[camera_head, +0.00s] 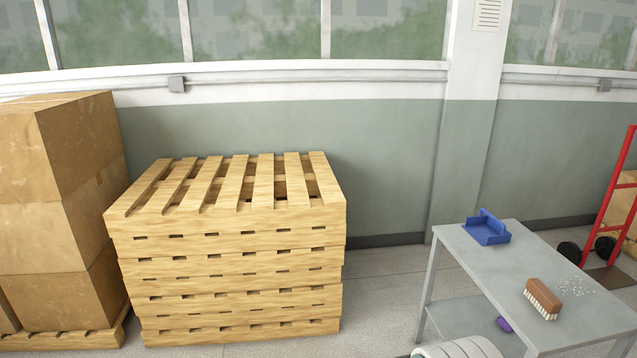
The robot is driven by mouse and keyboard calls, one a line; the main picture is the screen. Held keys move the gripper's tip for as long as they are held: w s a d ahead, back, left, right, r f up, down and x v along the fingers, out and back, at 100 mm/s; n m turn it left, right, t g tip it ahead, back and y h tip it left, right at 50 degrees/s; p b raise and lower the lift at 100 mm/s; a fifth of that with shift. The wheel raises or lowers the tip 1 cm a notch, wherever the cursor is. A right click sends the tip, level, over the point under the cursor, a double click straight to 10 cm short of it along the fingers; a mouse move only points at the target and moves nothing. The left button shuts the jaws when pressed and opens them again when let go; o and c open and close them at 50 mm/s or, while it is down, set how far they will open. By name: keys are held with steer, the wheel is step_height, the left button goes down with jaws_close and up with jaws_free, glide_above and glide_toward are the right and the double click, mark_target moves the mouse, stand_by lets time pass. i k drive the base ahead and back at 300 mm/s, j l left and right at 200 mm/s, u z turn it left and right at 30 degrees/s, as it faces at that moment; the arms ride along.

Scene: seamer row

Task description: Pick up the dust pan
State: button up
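The blue dust pan (486,229) lies on the far left end of a grey metal table (478,265). It looks like a shallow tray with raised walls and a part standing up at its back. Nothing touches it apart from the tabletop. My gripper does not show in this view. A pale rounded part at the bottom edge may be mine.
On the tabletop are a brown brush (543,298) with pale bristles and scattered white bits (575,287). A purple item (504,324) sits on the lower shelf. Stacked pallets (230,250) and cardboard boxes (60,200) stand left. A red hand truck (612,195) stands right.

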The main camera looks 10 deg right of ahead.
mark_target(487, 230)
steer(key=i+z, duration=0.2)
steer(key=i, duration=0.5)
steer(key=i+j+z, duration=0.2)
steer(key=i, duration=0.5)
steer(key=i+z, duration=0.35)
steer(key=z, duration=0.15)
steer(key=i+z, duration=0.5)
steer(key=i+j+z, duration=0.25)
steer(key=z, duration=0.25)
steer(key=i+j+z, duration=0.4)
steer(key=z, duration=0.2)
steer(key=i+j, duration=0.05)
steer(key=i, duration=0.05)
